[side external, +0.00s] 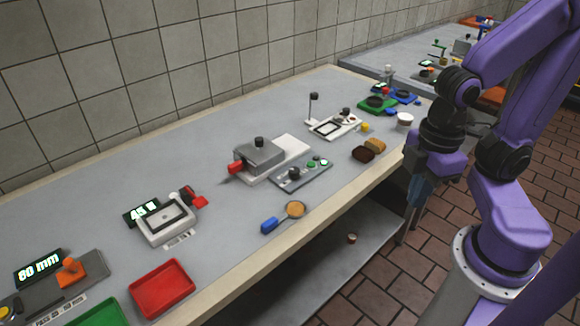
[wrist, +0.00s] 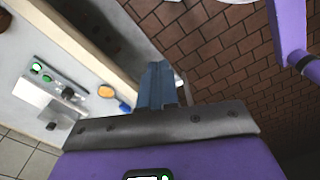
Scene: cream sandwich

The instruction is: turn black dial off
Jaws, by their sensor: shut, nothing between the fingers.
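A dark grey control panel (side external: 318,172) lies on the counter, with a black dial (side external: 294,173) near its left end and green round lights or buttons (side external: 312,163) beside it. In the wrist view the panel's black dial (wrist: 68,93) shows at left, with green lights (wrist: 37,68) above it. A second black knob (side external: 259,142) sits on top of a grey box behind the panel. Which way the dials are turned is too small to read. My gripper (side external: 405,232) hangs beyond the counter's front edge, apart from the panel. Its fingers (wrist: 157,85) are shut and empty.
A spoon-like tool (side external: 295,209) with a blue handle lies in front of the panel. Brown biscuit-like pieces (side external: 375,145) and a white cup (side external: 404,119) stand to the right. A red tray (side external: 161,287) is at front left. A lower shelf (side external: 345,265) is under the counter.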

